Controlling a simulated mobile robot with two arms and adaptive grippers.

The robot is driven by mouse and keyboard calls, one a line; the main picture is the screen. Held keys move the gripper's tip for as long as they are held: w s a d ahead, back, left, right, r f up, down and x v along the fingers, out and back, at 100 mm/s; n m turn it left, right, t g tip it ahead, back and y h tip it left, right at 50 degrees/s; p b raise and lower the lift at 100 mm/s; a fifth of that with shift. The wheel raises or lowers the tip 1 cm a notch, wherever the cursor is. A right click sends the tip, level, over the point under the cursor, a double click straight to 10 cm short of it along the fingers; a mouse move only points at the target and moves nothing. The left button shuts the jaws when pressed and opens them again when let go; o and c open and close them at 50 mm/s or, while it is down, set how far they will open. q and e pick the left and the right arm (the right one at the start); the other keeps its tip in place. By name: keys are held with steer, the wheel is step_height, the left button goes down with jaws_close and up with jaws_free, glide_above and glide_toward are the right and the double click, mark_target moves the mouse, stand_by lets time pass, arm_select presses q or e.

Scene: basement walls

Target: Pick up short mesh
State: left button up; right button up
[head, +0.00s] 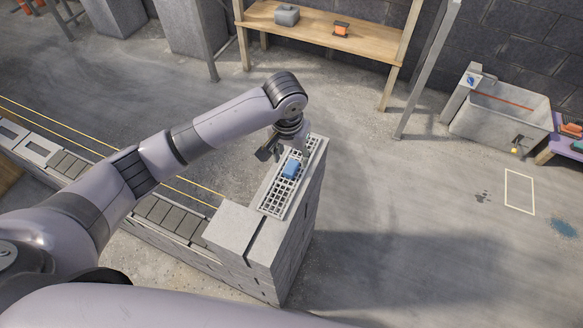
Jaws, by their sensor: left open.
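A short white-grey mesh (274,199) with a grid of openings lies along the top of a grey block wall (299,224). A small blue object (291,169) sits on the mesh near its middle. My left gripper (279,152) is open above the far part of the mesh, fingers pointing down, beyond the blue object. From this angle I cannot tell whether its fingers touch the mesh. The gripper and wrist hide part of the mesh's far end. My right gripper is not in view.
A low block wall with dark-topped cells (158,213) runs left from the tall wall. A wooden shelf (362,42) with a grey box and an orange item stands behind. A concrete trough (502,118) stands at the right. Floor right of the wall is largely clear.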

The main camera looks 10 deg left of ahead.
mark_target(291, 167)
arm_select(q)
steer(key=shift+f, duration=0.5)
steer(key=f, duration=0.1)
steer(key=f+p, duration=0.1)
steer(key=f, duration=0.1)
steer(key=shift+w+a+f+p, duration=0.1)
steer(key=shift+w+f+p, duration=0.15)
steer(key=shift+f+p, duration=0.1)
steer(key=shift+w+f, duration=0.1)
steer(key=shift+f, duration=0.3)
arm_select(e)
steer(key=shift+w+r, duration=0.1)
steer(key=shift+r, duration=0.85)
arm_select(q)
jaws_close()
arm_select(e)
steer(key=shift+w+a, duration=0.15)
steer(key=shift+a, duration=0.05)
